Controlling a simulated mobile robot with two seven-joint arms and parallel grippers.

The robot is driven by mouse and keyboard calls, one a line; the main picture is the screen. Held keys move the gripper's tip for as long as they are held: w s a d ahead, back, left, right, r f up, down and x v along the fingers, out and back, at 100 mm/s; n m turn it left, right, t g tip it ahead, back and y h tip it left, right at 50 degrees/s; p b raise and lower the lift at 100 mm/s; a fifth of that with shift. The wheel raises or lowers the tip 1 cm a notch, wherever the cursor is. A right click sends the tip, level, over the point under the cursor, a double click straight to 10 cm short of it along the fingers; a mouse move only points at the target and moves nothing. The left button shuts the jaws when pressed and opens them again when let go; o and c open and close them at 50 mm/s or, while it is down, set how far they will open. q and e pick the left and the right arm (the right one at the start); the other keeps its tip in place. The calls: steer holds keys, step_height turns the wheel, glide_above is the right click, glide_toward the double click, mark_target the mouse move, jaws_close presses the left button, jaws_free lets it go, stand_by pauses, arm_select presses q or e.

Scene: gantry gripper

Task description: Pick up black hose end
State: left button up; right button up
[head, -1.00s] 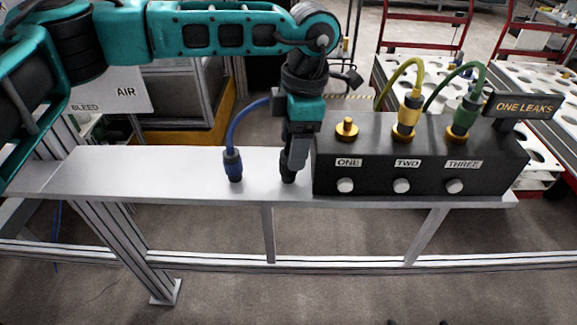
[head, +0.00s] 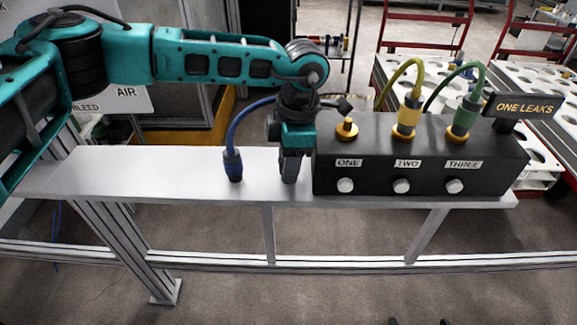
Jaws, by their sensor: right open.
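My left gripper (head: 290,180) points down at the grey shelf, just left of the black box, with its fingertips low near the shelf surface. A black hose end cannot be made out clearly now; the fingers and wrist cover the spot where a dark tip showed before. I cannot tell whether the fingers are closed on it. A blue hose end (head: 233,165) stands upright on the shelf to the left of the gripper, its blue hose curving up behind my wrist. My right gripper is not in view.
The black box (head: 420,160) has a free brass port (head: 346,128) at ONE, a yellow hose end (head: 408,115) at TWO and a green one (head: 465,115) at THREE. A ONE LEAKS sign (head: 522,107) stands at right. The shelf (head: 140,175) is clear at left.

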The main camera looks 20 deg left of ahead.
arm_select(q)
steer(key=c, duration=0.5)
